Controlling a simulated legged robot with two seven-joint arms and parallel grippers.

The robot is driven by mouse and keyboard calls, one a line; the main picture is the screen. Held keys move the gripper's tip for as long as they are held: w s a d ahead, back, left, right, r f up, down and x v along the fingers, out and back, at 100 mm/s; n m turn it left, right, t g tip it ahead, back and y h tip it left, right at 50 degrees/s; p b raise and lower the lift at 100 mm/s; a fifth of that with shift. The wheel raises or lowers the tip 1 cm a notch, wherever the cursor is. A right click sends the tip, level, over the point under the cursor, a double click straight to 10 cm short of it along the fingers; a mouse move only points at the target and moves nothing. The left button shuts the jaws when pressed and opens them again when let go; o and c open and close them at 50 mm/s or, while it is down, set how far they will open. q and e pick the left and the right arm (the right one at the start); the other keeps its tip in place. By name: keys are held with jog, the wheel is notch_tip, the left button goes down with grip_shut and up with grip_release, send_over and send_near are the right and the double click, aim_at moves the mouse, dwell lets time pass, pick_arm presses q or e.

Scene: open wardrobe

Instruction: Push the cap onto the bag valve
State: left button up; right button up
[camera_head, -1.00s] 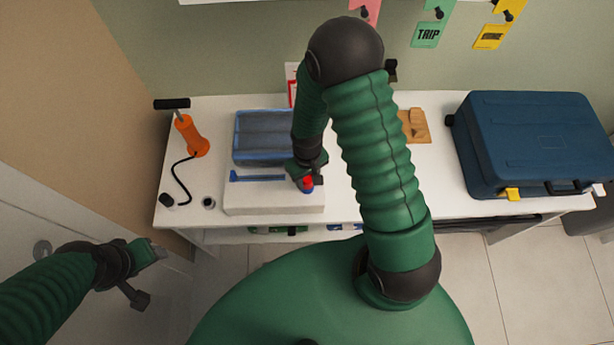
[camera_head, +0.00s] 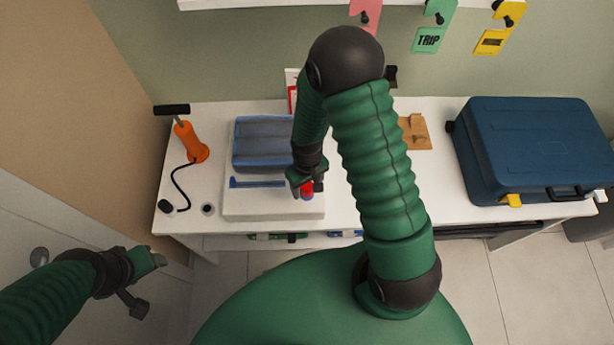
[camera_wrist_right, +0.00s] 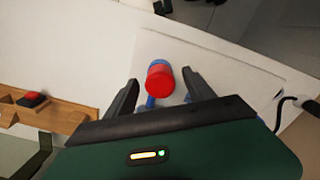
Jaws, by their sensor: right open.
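The red cap (camera_head: 306,189) is near the front right of a white slab on the table. In the right wrist view the red cap (camera_wrist_right: 160,85) lies between my right gripper's fingers (camera_wrist_right: 162,83), which stand apart with gaps on both sides. A blue rim of the valve (camera_wrist_right: 158,64) shows at its far edge; I cannot tell how deep the cap sits. The grey-blue bag (camera_head: 263,145) lies behind on the slab. My right gripper (camera_head: 308,185) is open over the cap. My left gripper (camera_head: 157,261) hangs off the table's left front; its jaws are unclear.
The white slab (camera_head: 240,207) also carries a blue strip (camera_head: 257,183). An orange pump (camera_head: 190,142) with a black hose stands left. A dark blue suitcase (camera_head: 530,145) fills the table's right. A wooden board (camera_head: 415,133) lies at the back. The table's front right stretch is clear.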

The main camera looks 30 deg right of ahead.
aim_at(307, 185)
notch_tip(307, 185, up, 16)
jog(key=shift+p, duration=0.35)
jog(key=shift+r, duration=0.1)
jog(key=s+a+r+t, duration=0.1)
jog(key=s+a+t, duration=0.1)
jog(key=s+a, duration=0.2)
jog(key=shift+r+t, duration=0.3)
jog(key=shift+r, duration=0.05)
jog(key=shift+s+a, duration=0.1)
jog(key=shift+a, duration=0.1)
dwell(1.2)
